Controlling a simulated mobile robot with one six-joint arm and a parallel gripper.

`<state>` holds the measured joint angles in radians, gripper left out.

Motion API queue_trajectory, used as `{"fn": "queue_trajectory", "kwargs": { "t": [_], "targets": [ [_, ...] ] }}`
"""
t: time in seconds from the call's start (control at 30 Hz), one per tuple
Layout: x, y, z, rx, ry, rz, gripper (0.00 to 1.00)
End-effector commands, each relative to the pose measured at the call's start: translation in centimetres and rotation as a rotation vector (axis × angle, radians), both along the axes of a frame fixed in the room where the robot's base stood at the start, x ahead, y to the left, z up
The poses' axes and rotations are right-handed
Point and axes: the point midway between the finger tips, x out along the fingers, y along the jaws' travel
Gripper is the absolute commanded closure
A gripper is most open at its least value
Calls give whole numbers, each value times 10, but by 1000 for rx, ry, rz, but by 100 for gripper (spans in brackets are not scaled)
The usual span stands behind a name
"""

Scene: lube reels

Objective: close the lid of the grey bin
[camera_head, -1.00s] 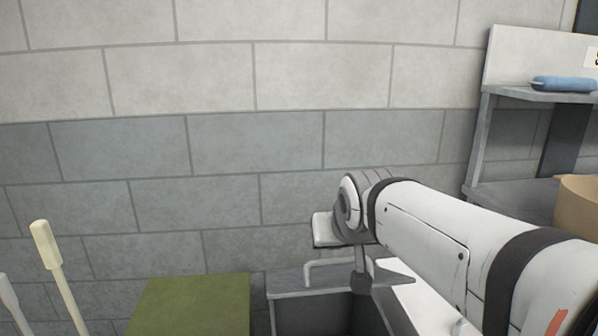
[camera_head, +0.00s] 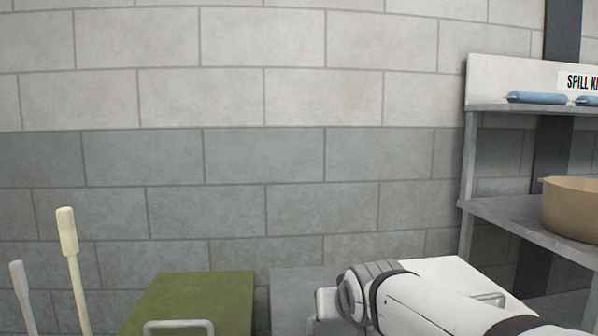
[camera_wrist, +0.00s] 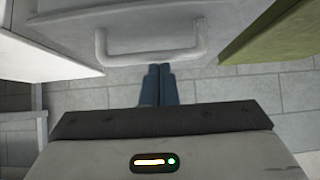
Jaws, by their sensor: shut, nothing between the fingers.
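The grey bin's lid (camera_head: 295,292) shows in the head view as a flat grey top between the green bin and the white bin. It looks down, level with the green lid; whether it is fully seated I cannot tell. In the wrist view, the grey bin (camera_wrist: 150,18) has a pale bar handle (camera_wrist: 150,55). My gripper's blue fingers (camera_wrist: 159,84) are shut and empty, close to that handle; whether they touch it is unclear. In the head view my forearm covers the lid's right front, and the fingers are hidden.
The green bin (camera_head: 195,295) stands on the left, the white bin (camera_head: 450,272) on the right, partly behind my arm. Two pale handles (camera_head: 69,232) stand at far left. A shelf (camera_head: 510,220) at right holds a tan tub (camera_head: 575,208). A block wall is behind.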

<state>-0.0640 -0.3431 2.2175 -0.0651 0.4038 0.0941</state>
Motion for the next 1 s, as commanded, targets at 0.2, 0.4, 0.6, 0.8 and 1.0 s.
{"fn": "queue_trajectory", "kwargs": {
  "t": [0.2, 0.4, 0.6, 0.8, 1.0],
  "targets": [
    [-2, -6, -20, -1, 1, -11, 100],
    [-3, -10, -24, 0, 5, -18, 100],
    [-4, -12, -27, 0, 11, -24, 100],
    [-4, -13, -28, 0, 14, -25, 100],
    [-7, -13, -19, 0, 11, -25, 100]
  ]
}}
